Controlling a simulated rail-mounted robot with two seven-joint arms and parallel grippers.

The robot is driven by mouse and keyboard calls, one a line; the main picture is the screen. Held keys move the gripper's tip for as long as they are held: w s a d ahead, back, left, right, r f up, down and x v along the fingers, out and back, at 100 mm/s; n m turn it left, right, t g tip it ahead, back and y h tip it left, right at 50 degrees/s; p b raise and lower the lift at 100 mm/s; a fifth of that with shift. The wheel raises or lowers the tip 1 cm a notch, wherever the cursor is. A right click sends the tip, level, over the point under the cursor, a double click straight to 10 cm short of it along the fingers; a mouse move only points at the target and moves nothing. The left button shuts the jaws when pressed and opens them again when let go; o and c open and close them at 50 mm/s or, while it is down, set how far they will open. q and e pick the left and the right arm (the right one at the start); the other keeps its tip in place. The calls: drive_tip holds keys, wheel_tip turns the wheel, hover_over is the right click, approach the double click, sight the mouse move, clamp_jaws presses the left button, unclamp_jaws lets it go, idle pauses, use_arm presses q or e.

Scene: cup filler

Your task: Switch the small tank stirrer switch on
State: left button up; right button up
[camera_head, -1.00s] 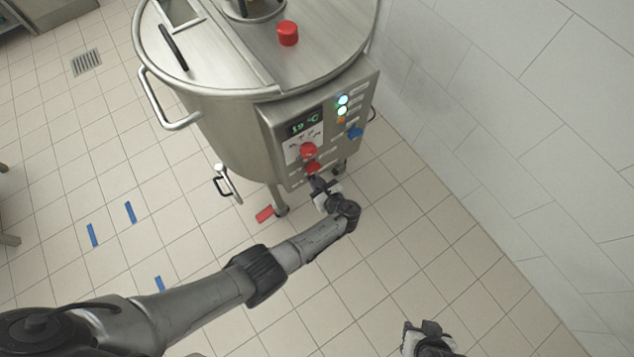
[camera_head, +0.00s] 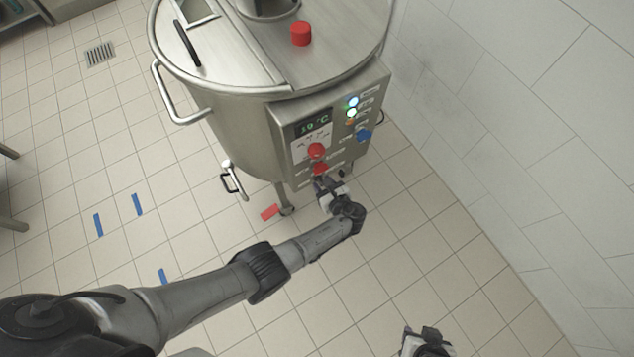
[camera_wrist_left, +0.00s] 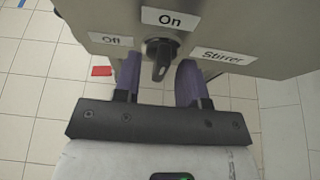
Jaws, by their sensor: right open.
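The stirrer switch (camera_wrist_left: 160,58) is a black rotary knob on the steel panel, with its grip roughly upright in the left wrist view. An "On" label sits just above it, "Off" to the left and "Stirrer" to the right. My left gripper (camera_wrist_left: 160,80) is open, one purple-grey finger on each side of the knob with a gap to each. In the head view my left gripper (camera_head: 326,187) is at the panel's lower edge and the knob is not discernible there. My right gripper (camera_head: 427,341) is open at the bottom edge, away from the tank, only partly in view.
The steel tank (camera_head: 245,125) carries the control box (camera_head: 300,175) with a temperature display (camera_head: 313,124), lit buttons (camera_head: 352,106), a red knob (camera_head: 316,151) and a blue knob (camera_head: 364,135). A valve handle (camera_head: 233,180) sticks out left. A white wall (camera_head: 520,130) stands right.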

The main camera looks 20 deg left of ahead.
idle(0.4)
